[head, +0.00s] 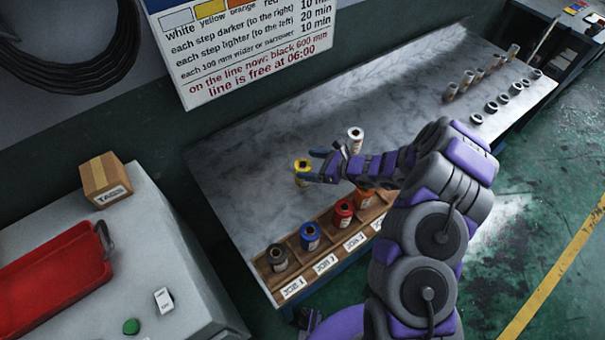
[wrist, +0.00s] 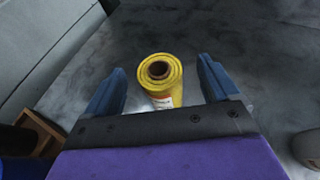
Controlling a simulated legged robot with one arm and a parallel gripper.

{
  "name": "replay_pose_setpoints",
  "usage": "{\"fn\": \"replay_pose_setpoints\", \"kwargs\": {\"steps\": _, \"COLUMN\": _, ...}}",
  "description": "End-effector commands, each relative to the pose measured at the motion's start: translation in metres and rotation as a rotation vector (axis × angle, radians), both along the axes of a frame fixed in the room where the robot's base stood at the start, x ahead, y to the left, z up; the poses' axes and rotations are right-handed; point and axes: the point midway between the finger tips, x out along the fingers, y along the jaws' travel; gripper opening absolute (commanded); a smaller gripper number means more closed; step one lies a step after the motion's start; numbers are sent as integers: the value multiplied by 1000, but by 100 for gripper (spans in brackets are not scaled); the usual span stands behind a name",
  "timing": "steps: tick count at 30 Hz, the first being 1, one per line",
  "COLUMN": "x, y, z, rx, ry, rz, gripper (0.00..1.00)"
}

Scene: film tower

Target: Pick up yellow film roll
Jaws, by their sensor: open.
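The yellow film roll (head: 302,167) stands upright on the grey metal table (head: 250,160), its brown core facing up. In the wrist view the yellow film roll (wrist: 162,82) shows between and slightly ahead of the two blue fingers of my gripper (wrist: 161,88). The fingers are apart, with a gap on each side of the roll. In the head view my gripper (head: 318,166) is beside the roll at its right, and the fingers partly hide it. I cannot tell the exact height of the fingers against the roll.
A white roll (head: 355,135) stands just behind my gripper. A wooden rack (head: 268,268) along the front edge holds black, blue, red and orange rolls in labelled slots. Several grey cores (head: 475,78) stand at the far right. The table's left part is clear.

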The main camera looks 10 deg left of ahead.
Motion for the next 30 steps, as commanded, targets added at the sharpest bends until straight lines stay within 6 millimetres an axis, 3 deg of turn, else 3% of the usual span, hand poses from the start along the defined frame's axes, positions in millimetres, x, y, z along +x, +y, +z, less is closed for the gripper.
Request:
{"fn": "replay_pose_setpoints", "kwargs": {"steps": 5, "x": 1, "y": 10, "z": -6, "rx": 0, "ry": 0, "rz": 2, "gripper": 88}}
{"fn": "replay_pose_setpoints", "kwargs": {"steps": 13, "x": 8, "y": 43, "z": -21, "rx": -1, "ry": -3, "rz": 2, "gripper": 88}}
{"fn": "replay_pose_setpoints", "kwargs": {"steps": 23, "x": 10, "y": 48, "z": -22, "rx": 0, "ry": -2, "rz": 0, "gripper": 88}}
{"fn": "replay_pose_setpoints", "kwargs": {"steps": 30, "x": 10, "y": 47, "z": -22, "rx": 0, "ry": -2, "rz": 0, "gripper": 65}}
